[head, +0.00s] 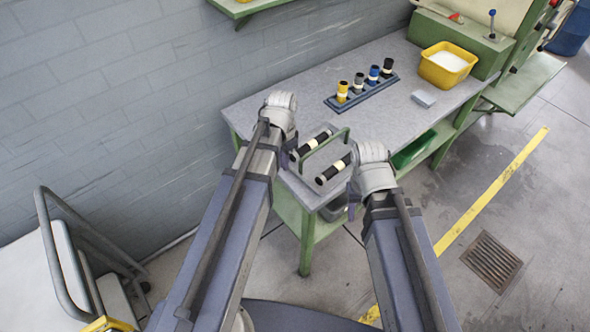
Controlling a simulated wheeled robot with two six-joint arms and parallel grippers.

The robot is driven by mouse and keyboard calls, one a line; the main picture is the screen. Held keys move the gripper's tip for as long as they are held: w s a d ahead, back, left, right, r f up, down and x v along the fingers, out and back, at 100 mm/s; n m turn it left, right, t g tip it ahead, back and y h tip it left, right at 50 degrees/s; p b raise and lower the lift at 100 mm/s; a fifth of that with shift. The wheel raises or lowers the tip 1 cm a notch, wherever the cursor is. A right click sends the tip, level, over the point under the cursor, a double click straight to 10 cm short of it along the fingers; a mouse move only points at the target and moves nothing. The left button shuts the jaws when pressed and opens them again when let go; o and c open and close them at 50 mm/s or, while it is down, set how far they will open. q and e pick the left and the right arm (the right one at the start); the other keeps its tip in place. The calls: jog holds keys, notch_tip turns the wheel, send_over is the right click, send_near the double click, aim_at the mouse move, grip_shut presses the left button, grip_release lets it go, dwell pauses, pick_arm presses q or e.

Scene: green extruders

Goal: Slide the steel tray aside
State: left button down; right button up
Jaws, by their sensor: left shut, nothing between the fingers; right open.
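What looks like the steel tray (309,167) lies at the near end of the grey workbench; its edges blend with the benchtop. On it lie two black cylinders with pale bands, one on the left (304,149) and one on the right (326,178). A thin green handle-like bar (346,133) stands over them. My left gripper (288,157) is shut and empty beside the left cylinder, partly hidden by my wrist. My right gripper (353,203) is open by the bench's right edge, mostly hidden by its wrist. I cannot tell whether either touches the tray.
A blue rack (364,95) with several banded cylinders stands farther back. A yellow bin (446,66) with white contents and a small pale block (423,98) are to its right. A green machine (463,38) closes the far end. The grey wall (130,100) runs along the left.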

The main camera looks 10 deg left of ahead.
aim_at(286, 183)
pick_arm(q)
notch_tip(286, 183, down, 11)
jog(key=b, duration=1.1)
jog(key=w, duration=0.1)
jog(key=w+d+r+p, duration=0.1)
jog(key=shift+w+d, duration=0.3)
jog(key=shift+w, duration=0.05)
jog(key=shift+w+d, duration=0.45)
jog(key=shift+d, duration=0.25)
jog(key=shift+s+a, duration=0.15)
jog(key=shift+a, duration=0.1)
jog(key=w+d, duration=0.6)
jog(key=w, duration=0.2)
jog(key=w+d, duration=0.6)
jog(key=w, duration=0.2)
jog(key=w+d, duration=0.6)
jog(key=w, duration=0.2)
jog(key=shift+w+d, duration=0.2)
jog(key=shift+d, duration=0.1)
jog(key=shift+s, duration=0.1)
